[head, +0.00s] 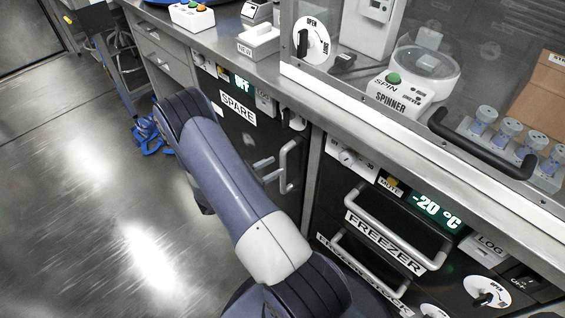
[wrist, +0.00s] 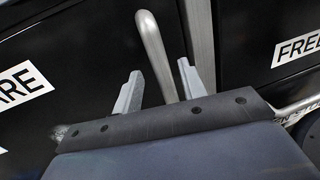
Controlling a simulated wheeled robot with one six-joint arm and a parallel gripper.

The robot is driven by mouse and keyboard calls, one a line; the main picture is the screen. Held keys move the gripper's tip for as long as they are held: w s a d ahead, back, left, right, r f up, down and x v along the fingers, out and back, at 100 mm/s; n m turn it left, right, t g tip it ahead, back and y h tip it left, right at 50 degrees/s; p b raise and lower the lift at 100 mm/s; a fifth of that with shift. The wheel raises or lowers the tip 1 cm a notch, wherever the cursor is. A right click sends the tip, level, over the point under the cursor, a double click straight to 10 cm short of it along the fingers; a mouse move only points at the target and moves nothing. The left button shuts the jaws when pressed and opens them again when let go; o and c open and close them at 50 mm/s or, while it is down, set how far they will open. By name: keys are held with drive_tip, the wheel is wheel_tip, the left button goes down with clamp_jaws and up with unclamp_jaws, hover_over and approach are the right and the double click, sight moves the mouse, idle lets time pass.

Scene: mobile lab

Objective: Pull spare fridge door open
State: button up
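The spare fridge is a black door (head: 232,135) under the counter with a white SPARE label (head: 238,109); it looks shut. Its pale metal bar handle (head: 284,165) is upright on the door's right side. My gripper (head: 269,168) is at the handle, its two grey fingers apart. In the wrist view the handle (wrist: 153,50) runs down between the fingers of my gripper (wrist: 160,82), with a gap visible on each side. The handle's lower end is hidden behind the gripper body. A lit OFF display (head: 242,85) is above the door.
A freezer (head: 390,238) with bar handles and a -20 °C display stands right of the fridge. A counter with a glass-fronted hood (head: 470,75) runs above. The floor (head: 80,210) left of my arm is clear.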

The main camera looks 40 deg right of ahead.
sight(283, 162)
drive_tip(key=shift+s+d, duration=0.15)
drive_tip(key=shift+d, duration=1)
drive_tip(key=shift+s+d, duration=0.1)
drive_tip(key=shift+d, duration=1)
clamp_jaws()
